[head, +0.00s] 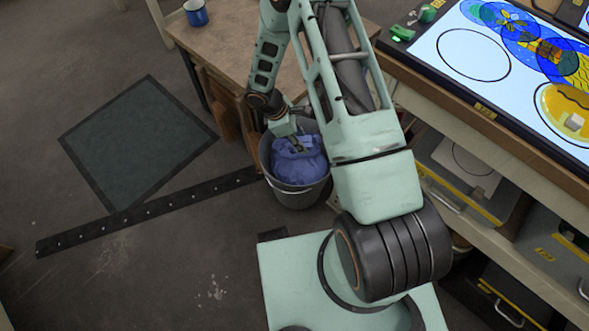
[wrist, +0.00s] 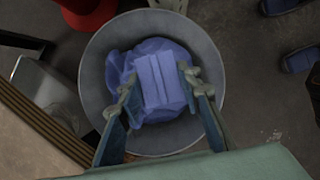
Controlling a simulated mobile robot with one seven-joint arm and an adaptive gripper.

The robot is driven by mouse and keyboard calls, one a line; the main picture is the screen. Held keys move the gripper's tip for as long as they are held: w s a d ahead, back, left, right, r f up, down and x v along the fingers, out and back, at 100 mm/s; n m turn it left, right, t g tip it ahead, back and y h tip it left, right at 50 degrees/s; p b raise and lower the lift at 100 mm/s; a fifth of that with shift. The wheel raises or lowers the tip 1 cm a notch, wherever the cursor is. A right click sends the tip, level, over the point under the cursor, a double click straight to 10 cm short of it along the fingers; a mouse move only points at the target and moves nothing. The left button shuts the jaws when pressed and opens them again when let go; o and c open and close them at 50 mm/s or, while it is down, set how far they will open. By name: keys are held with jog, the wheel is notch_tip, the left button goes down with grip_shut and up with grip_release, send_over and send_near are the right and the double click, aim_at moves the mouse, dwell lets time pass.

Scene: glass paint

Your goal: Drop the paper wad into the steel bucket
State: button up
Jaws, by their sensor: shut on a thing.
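The grey steel bucket (head: 297,197) stands on the floor beside the wooden table. The paper wad (head: 300,167) is blue and crumpled and shows within the bucket's mouth. In the wrist view the wad (wrist: 120,72) has a flatter, lined part between my fingers, and the bucket's rim (wrist: 212,70) rings it. My gripper (wrist: 155,80) points down over the bucket and is shut on the wad; in the head view my gripper (head: 298,143) meets its top. I cannot tell whether the wad touches the bucket's inside. The bucket's bottom is hidden.
A wooden table (head: 235,50) with a blue mug (head: 196,13) stands behind the bucket. A workbench with a lit glass panel (head: 450,50) and drawers is at right. A dark floor mat (head: 138,140) and a black strip (head: 140,213) lie at left; the floor there is open.

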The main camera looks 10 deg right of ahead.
notch_tip(320, 180, down, 4)
jog(key=shift+r+b, duration=0.25)
jog(key=shift+b, duration=0.65)
jog(key=o, duration=1.3)
jog(key=shift+r, duration=0.15)
jog(key=v, duration=1.1)
jog(key=shift+a+r, duration=0.15)
jog(key=shift+r, duration=0.25)
